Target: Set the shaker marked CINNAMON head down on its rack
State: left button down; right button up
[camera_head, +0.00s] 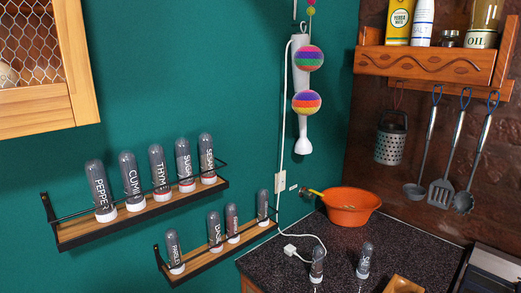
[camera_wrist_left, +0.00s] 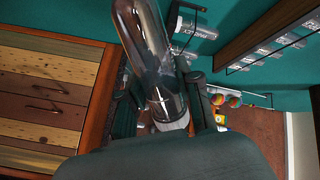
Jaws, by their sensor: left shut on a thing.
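In the left wrist view my left gripper (camera_wrist_left: 165,108) is shut on a clear glass shaker (camera_wrist_left: 148,45) with a white cap. No marking shows on its visible side, so I cannot tell if it is the CINNAMON one. In the head view an upper rack (camera_head: 100,236) holds several shakers with white caps down, among them PEPPER (camera_head: 99,190) and THYM… (camera_head: 158,170). A lower rack (camera_head: 204,260) holds several more, including PARSLEY (camera_head: 174,252), with gaps between them. I read CINNAMON on none of them. Neither gripper shows in the head view.
Two shakers (camera_head: 365,261) stand on the dark counter (camera_head: 290,235), near an orange bowl (camera_head: 348,206). A cord hangs by the wall blender (camera_head: 301,90). A wire-mesh cabinet (camera_head: 86,60) juts in at upper left. Utensils hang under a wooden shelf (camera_head: 420,65) on the right.

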pick_arm(q)
jog(key=m, duration=0.2)
jog(key=shift+r+m, duration=0.1)
jog(key=shift+m, duration=0.3)
jog(key=m, duration=0.3)
jog(key=shift+m, duration=0.6)
jog(key=m, duration=0.2)
jog(key=m+b, duration=0.1)
jog(key=m, duration=0.1)
jog(key=shift+f+m, duration=0.2)
jog(key=shift+m, duration=0.2)
jog(key=shift+m+b, duration=0.35)
jog(key=shift+m, duration=0.65)
jog(key=shift+r+m, duration=0.1)
jog(key=shift+m, duration=0.6)
